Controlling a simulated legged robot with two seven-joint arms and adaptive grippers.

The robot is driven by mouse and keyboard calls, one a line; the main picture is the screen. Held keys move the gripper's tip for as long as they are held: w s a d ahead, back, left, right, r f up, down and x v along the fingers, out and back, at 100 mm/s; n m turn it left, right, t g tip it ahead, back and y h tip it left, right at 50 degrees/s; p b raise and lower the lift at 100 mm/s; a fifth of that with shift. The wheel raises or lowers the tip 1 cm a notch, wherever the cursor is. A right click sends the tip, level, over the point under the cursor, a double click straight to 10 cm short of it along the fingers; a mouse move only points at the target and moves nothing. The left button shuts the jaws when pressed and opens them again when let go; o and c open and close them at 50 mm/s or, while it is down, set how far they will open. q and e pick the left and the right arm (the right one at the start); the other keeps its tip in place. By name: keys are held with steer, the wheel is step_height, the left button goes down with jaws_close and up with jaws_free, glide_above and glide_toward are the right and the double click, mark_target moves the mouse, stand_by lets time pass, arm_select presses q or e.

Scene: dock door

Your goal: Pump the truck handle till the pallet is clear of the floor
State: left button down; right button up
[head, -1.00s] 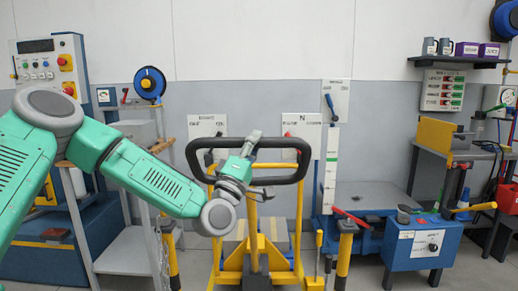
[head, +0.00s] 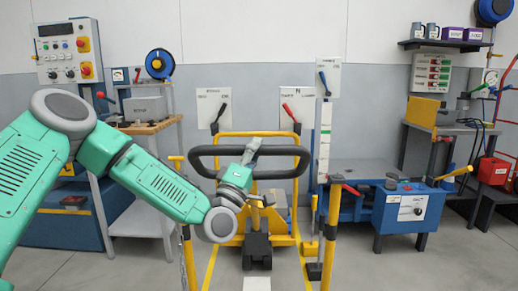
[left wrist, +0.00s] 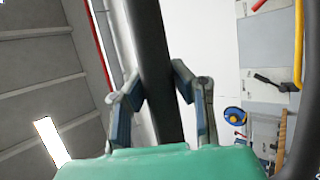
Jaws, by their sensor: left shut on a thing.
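The truck handle (head: 203,152) is a black loop in the middle of the head view. It looks flat and tilted, above the yellow truck (head: 228,240). My left gripper (head: 252,148) is shut on the handle's top bar near its middle. In the left wrist view the dark bar (left wrist: 152,55) runs between the two fingers of my left gripper (left wrist: 158,95). The pallet is mostly hidden behind the truck and my arm, so its gap to the floor cannot be told. My right gripper is not in view.
Yellow posts (head: 331,235) stand on both sides of the truck. A blue bench (head: 352,205) is on the right, and a grey cart (head: 138,222) on the left. A white scale strip (head: 324,140) stands behind the right post. Floor at front right is clear.

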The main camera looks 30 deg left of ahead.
arm_select(q)
steer(key=shift+a+f, duration=0.1)
steer(key=shift+a, duration=0.25)
steer(key=c, duration=1.3)
jaws_free()
steer(key=shift+s+a, duration=0.1)
steer(key=shift+s, duration=0.05)
steer(key=shift+a+f, duration=0.1)
steer(key=shift+a, duration=0.1)
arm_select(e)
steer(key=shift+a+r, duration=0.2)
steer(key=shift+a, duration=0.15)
arm_select(q)
steer(key=shift+s+d+f, duration=0.2)
steer(key=shift+s+d, duration=0.1)
steer(key=shift+d, duration=0.05)
steer(key=v, duration=1.1)
steer(key=shift+a, duration=0.2)
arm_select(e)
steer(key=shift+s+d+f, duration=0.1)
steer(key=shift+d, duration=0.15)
arm_select(q)
steer(key=shift+a+f, duration=0.15)
steer(key=shift+a, duration=0.05)
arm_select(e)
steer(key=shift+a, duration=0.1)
